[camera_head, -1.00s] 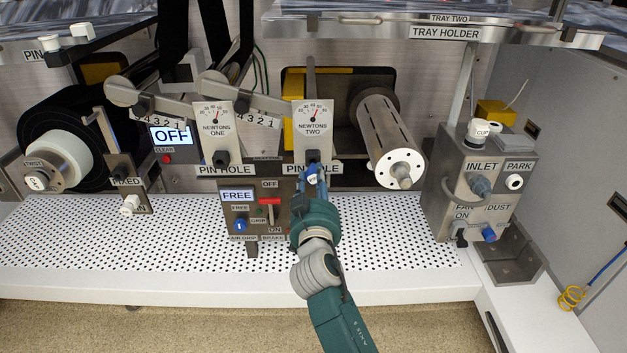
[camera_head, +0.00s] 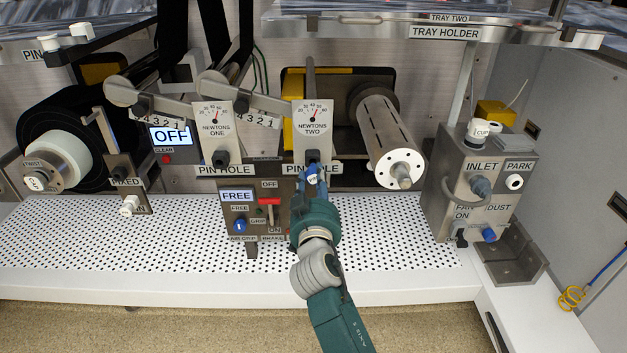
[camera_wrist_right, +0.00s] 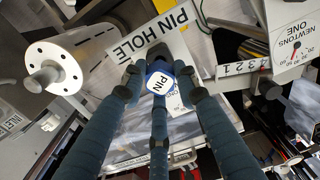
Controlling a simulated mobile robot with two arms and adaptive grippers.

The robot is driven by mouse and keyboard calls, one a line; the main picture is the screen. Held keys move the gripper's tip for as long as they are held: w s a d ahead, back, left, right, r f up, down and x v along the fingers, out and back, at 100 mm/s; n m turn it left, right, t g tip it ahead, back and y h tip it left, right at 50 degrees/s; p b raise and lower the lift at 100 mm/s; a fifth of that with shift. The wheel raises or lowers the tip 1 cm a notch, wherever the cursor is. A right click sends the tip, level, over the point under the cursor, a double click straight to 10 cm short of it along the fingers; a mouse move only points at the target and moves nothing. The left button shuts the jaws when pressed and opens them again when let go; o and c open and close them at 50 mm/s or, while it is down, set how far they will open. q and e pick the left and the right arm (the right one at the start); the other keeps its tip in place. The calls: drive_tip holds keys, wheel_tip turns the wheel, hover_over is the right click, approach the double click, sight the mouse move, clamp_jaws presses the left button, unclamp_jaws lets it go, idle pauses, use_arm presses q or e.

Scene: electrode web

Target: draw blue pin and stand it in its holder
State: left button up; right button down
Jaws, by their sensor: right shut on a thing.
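The blue pin (camera_head: 312,178) has a white end marked PIN, which also shows in the right wrist view (camera_wrist_right: 160,83). It is at the PIN HOLE label (camera_head: 326,169), just below the NEWTONS TWO gauge (camera_head: 312,118). My right gripper (camera_head: 312,184) is shut on the pin, its fingers around the blue head in the right wrist view (camera_wrist_right: 160,75). The pin's shaft is hidden, so I cannot tell how far it sits in the hole. A dark rack labelled PIN (camera_head: 34,55) at the upper left carries white-topped pieces. My left gripper is out of view.
A slotted metal roller (camera_head: 375,120) juts out right of my gripper. A control box (camera_head: 240,221) with a red lever stands close on the left. The INLET box (camera_head: 487,190) is farther right. The perforated white shelf (camera_head: 390,250) has free room.

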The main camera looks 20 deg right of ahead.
sight(313, 170)
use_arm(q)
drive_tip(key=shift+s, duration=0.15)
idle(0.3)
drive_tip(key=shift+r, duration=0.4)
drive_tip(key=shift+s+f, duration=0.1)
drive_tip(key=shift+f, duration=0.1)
use_arm(e)
drive_tip(key=shift+w+d, duration=0.1)
drive_tip(key=shift+w, duration=0.3)
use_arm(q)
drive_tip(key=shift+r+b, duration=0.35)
use_arm(e)
drive_tip(key=shift+w+d, duration=0.15)
drive_tip(key=shift+w, duration=0.35)
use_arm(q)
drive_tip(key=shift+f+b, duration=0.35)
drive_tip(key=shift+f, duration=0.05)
use_arm(e)
drive_tip(key=shift+x, duration=1.15)
drive_tip(key=c, duration=1.2)
unclamp_jaws()
